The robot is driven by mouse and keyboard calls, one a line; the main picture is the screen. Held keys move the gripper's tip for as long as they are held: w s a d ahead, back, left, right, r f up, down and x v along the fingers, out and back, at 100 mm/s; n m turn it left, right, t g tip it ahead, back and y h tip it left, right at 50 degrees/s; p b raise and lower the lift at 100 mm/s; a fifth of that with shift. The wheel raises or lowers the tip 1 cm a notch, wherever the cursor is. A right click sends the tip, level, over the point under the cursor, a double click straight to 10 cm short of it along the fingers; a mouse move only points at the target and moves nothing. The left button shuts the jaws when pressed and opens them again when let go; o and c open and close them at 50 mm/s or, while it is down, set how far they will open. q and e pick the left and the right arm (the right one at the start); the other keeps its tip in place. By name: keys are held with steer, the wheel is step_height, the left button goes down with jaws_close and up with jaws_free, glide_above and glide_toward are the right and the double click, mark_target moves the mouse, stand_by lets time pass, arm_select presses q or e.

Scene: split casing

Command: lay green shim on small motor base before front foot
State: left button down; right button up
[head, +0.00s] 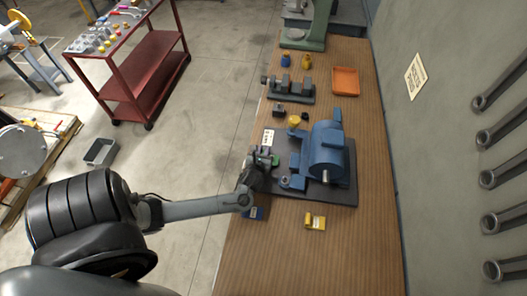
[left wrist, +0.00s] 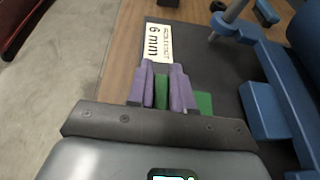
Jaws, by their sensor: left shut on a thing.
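My left gripper (left wrist: 162,92) is shut on the green shim (left wrist: 162,90), which shows between its purple fingertips. More green (left wrist: 204,103) shows just right of the fingers; I cannot tell whether it is the same piece. In the head view my left gripper is at the left edge of the dark motor base (head: 340,197), with green (head: 275,160) beside it. The blue motor (head: 327,150) stands on the base, with blue foot parts (head: 295,162) on its left side. Whether the shim touches the base is unclear. My right gripper is out of view.
A white 6 mm card (left wrist: 158,43) lies ahead of the fingers. A yellow block (head: 315,222) and a blue block (head: 254,213) lie on the wooden bench (head: 330,265). A grey vise (head: 290,90) and an orange tray (head: 345,81) are farther back. The near bench is mostly clear.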

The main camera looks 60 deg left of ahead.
arm_select(q)
steer(key=shift+p, duration=0.45)
stand_by(0.6)
steer(key=shift+f, duration=0.45)
stand_by(0.7)
steer(key=c, duration=0.9)
jaws_free()
steer(key=shift+r, duration=0.1)
step_height(320, 180, up, 8)
steer(key=p, duration=1)
steer(key=shift+s, duration=0.15)
